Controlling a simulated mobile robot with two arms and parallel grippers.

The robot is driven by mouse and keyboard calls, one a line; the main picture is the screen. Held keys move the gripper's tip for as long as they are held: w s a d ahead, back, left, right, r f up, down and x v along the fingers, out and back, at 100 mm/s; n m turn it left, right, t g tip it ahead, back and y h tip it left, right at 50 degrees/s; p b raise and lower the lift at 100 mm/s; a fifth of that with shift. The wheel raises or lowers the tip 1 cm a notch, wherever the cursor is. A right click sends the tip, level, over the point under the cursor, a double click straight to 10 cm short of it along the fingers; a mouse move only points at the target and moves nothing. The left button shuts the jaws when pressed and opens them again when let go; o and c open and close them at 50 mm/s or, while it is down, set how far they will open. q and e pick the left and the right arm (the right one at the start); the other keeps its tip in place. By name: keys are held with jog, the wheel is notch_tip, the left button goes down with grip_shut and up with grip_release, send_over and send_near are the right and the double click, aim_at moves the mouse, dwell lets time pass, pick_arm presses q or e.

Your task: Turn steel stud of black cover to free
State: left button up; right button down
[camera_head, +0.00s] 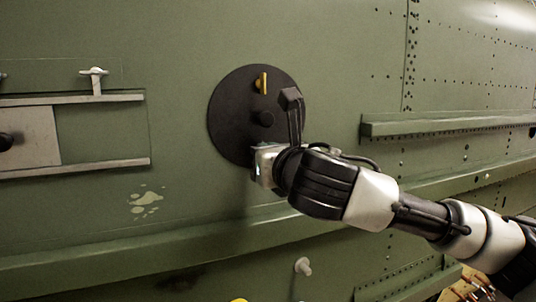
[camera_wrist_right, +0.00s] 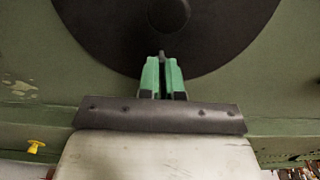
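The round black cover (camera_head: 228,118) is on the green fuselage skin, with a dark knob at its middle and a brass stud (camera_head: 263,83) standing upright near its top. In the right wrist view the cover (camera_wrist_right: 100,30) fills the top. My right gripper (camera_head: 258,165) is at the cover's lower edge. Its green fingers (camera_wrist_right: 163,75) point at the cover's lower part and are close together, with a narrow dark gap. I cannot make out the steel stud; my gripper hides the lower edge of the cover. My left gripper is not in view.
At left, a grey panel (camera_head: 30,137) sits between two pale rails, with a pale T-shaped stud (camera_head: 94,78) above. A green ledge (camera_head: 450,125) juts out at right. A pale peg (camera_head: 303,266) is below. A yellow knob (camera_wrist_right: 36,146) shows in the wrist view.

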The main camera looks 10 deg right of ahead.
dwell(0.3)
jog(key=c, duration=1.3)
grip_release()
jog(key=s+d+b, duration=0.2)
jog(key=s+b, duration=0.3)
jog(key=s, duration=0.5)
jog(key=shift+s, duration=0.3)
jog(key=shift+f, duration=0.15)
